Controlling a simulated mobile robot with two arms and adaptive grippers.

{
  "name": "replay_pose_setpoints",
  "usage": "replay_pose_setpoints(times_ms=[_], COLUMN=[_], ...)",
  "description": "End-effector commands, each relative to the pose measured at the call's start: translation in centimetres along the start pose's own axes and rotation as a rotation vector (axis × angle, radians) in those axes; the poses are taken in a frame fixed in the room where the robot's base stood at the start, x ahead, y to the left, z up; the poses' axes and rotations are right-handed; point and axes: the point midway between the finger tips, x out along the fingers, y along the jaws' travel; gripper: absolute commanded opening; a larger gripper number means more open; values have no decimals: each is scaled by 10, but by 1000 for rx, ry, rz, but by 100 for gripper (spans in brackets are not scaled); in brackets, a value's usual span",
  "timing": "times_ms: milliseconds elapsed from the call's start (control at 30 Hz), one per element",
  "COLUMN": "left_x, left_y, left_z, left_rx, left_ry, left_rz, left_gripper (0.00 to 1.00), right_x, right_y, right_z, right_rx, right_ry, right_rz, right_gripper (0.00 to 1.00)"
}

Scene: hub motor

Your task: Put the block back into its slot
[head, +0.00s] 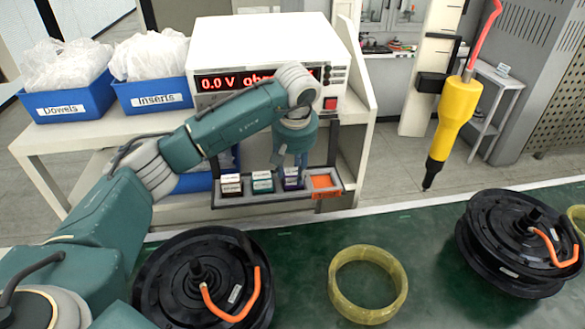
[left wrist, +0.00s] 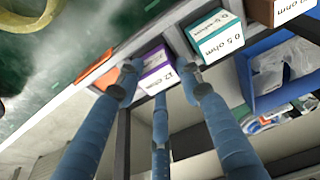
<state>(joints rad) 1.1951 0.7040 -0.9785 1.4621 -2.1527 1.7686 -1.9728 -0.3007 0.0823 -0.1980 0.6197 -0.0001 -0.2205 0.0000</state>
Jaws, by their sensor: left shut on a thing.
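A purple block with a white label (head: 293,178) is at the third compartment from the left of a dark tray (head: 240,199). My left gripper (head: 293,160) reaches down over it from above. In the left wrist view, the purple block (left wrist: 155,72) is between the fingers of my left gripper (left wrist: 159,74), which is shut on it. I cannot tell whether the block rests on the compartment floor. A teal block (head: 262,182) and a dark brown block (head: 231,184) stand to its left. An empty orange compartment (head: 323,181) is at the right end. My right gripper is not in view.
A meter (head: 220,55) with a red display stands behind the tray, beside blue bins (head: 75,102) of bags. On the green bench (head: 300,245) are black hub motors (head: 170,275) and a yellow ring (head: 335,285). A yellow tool (head: 457,115) hangs at the right.

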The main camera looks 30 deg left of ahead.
Motion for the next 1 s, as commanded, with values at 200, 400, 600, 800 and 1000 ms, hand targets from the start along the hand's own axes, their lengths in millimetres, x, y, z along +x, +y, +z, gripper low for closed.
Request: replay_pose_setpoints(times_ms=[200, 400, 600, 800, 1000], left_x=[2, 2, -10, -51, -92], left_y=[0, 0, 1, 1, 0], left_z=[0, 0, -1, -1, -1], left_rx=[0, 0, 0, 0, 1], left_ry=[0, 0, 3, 5, 3], left_rz=[0, -1, 3, 4, 2], left_gripper=[56, 56, 56, 56, 56], right_x=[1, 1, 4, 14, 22], right_y=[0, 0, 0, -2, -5], right_z=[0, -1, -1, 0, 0], right_rx=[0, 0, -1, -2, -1], right_ry=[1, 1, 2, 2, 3], right_rz=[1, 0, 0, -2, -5], right_gripper=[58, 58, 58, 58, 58])
